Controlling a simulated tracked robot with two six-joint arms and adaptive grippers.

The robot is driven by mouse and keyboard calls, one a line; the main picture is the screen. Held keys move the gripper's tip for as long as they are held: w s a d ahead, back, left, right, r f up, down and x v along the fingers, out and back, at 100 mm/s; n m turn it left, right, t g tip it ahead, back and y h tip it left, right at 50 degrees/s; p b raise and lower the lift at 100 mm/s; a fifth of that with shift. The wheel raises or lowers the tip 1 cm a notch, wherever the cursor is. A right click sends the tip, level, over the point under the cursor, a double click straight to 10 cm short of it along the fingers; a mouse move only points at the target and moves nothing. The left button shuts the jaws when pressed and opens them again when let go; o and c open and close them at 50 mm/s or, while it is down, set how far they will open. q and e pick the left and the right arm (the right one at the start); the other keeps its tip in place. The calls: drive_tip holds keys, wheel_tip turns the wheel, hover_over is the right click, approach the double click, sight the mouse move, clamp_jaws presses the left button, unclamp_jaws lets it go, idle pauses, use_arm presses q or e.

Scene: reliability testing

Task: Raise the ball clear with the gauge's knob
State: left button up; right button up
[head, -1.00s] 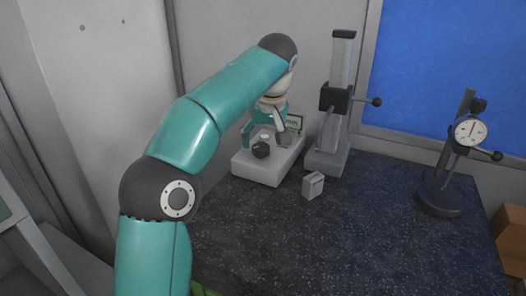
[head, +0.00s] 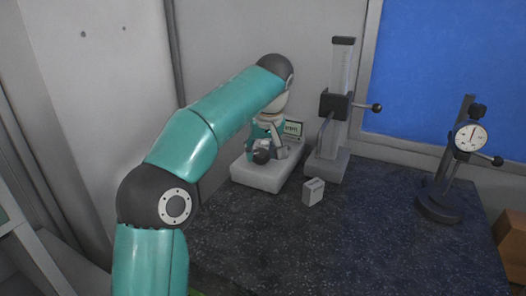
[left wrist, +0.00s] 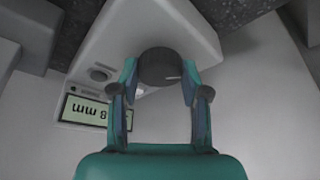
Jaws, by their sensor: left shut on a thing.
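The gauge (head: 258,180) is a pale box at the back left of the dark worktop, with a lit display (head: 292,128) reading in mm. It also fills the upper part of the left wrist view (left wrist: 200,33). Its dark round knob (head: 261,157) is on the box's front; it also shows in the left wrist view (left wrist: 160,67). My left gripper (left wrist: 160,78) is shut on the knob, one finger on each side. It also shows in the head view (head: 264,148). I cannot pick out the ball for certain. My right gripper is in neither view.
A grey column stand (head: 338,110) with a black ball-ended lever stands right of the gauge. A small pale block (head: 313,191) lies in front of it. A dial indicator (head: 470,137) on a black stand is at the right. The worktop's front middle (head: 330,240) is clear.

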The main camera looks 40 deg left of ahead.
use_arm(q)
drive_tip(key=shift+m+t, duration=0.3)
drive_tip(key=shift+m, duration=0.5)
drive_tip(key=o, duration=1.1)
drive_tip(key=shift+o, duration=0.2)
drive_tip(key=v, duration=1.1)
drive_tip(key=shift+r, duration=0.35)
